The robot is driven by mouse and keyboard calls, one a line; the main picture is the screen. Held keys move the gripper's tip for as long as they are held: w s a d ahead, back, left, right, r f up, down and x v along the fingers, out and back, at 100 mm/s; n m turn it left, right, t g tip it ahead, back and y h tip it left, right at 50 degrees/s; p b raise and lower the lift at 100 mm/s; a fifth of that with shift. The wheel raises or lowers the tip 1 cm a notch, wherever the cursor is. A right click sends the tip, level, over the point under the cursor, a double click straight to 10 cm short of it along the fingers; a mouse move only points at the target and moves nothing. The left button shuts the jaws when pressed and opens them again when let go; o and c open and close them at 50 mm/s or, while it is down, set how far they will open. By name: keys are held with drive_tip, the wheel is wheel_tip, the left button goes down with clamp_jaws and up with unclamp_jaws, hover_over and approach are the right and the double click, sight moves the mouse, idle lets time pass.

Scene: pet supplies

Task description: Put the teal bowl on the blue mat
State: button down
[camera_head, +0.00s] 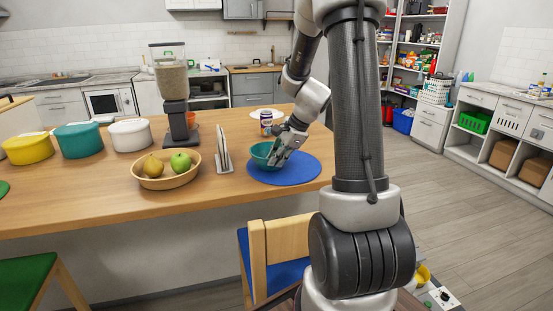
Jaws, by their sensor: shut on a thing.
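The teal bowl (261,151) is at the far-left part of the round blue mat (300,172) on the wooden counter. My gripper (274,158) reaches down from the upper right and is shut on the bowl's right side. The bowl looks about upright. Its underside is too small to tell whether it touches the mat or is held slightly above it. The gripper hides the bowl's right part. The front and right of the mat are bare.
Left of the mat stand an upright rack (224,152), a fruit bowl (166,178) with pears and a green apple, and a food dispenser (173,95). Behind are a small jar (266,120) and a white plate (268,113). A chair (275,255) stands before the counter.

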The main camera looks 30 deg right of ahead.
drive_tip(key=shift+f, duration=0.1)
drive_tip(key=c, duration=1.6)
unclamp_jaws()
drive_tip(key=shift+o, duration=0.2)
drive_tip(key=v, duration=1.2)
drive_tip(key=s+a+r+n+h, duration=0.1)
drive_tip(key=s+a+n, duration=0.4)
drive_tip(key=s+n, duration=0.5)
drive_tip(key=s+a+r+n+h, duration=0.2)
drive_tip(key=s+a+r+n, duration=0.2)
drive_tip(key=s+n, duration=0.6)
drive_tip(key=shift+s+a, duration=0.45)
drive_tip(key=shift+a, duration=0.65)
